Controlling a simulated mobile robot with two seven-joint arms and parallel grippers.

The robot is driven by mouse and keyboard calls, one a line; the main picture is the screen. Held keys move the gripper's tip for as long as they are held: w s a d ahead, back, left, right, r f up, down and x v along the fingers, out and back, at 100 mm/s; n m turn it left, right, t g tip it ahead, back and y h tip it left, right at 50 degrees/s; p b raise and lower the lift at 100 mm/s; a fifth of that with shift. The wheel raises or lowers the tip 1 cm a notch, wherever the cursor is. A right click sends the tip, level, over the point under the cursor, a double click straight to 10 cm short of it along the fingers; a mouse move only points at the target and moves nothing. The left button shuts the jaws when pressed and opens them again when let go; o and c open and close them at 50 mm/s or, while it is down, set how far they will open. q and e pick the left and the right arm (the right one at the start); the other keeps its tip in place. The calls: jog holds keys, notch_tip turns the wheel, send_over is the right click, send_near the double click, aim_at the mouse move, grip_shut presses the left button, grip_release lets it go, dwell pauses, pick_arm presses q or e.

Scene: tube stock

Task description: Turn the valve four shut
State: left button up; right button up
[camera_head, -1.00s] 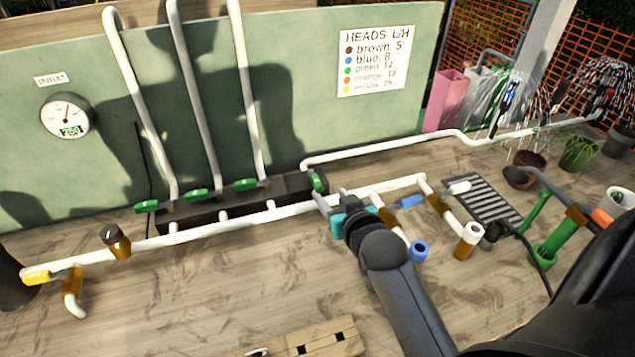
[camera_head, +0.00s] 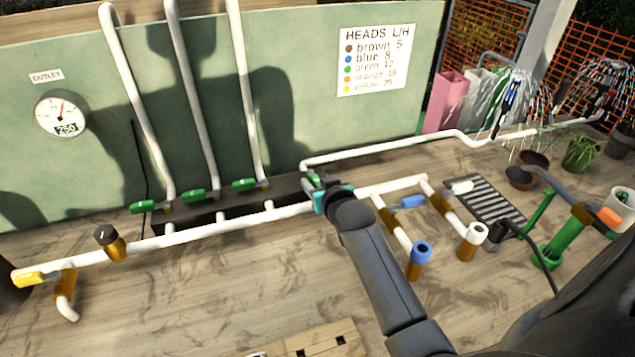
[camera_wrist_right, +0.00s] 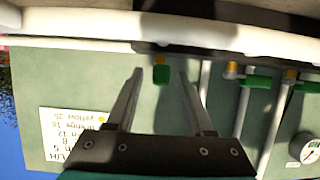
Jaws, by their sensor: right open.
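Several green-handled valves stand in a row at the foot of the panel: three at left, such as this handle (camera_head: 194,195), and the fourth, valve four (camera_head: 314,181), at the right end. My right gripper (camera_head: 317,187) is at valve four and hides part of it in the head view. In the right wrist view my open right gripper (camera_wrist_right: 160,73) has the green handle of valve four (camera_wrist_right: 162,76) between its fingertips, with gaps on both sides. That handle lies crosswise to the neighbouring green handle (camera_wrist_right: 257,81). My left gripper is out of view.
A white pipe (camera_head: 205,233) runs along the bench in front of the valves. A gauge (camera_head: 60,114) labelled OUTLET reads 250. Blue-handled (camera_head: 408,202) and white-handled (camera_head: 459,187) branches stand right of my gripper.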

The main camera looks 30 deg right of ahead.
grip_shut()
dwell(0.3)
dwell(1.1)
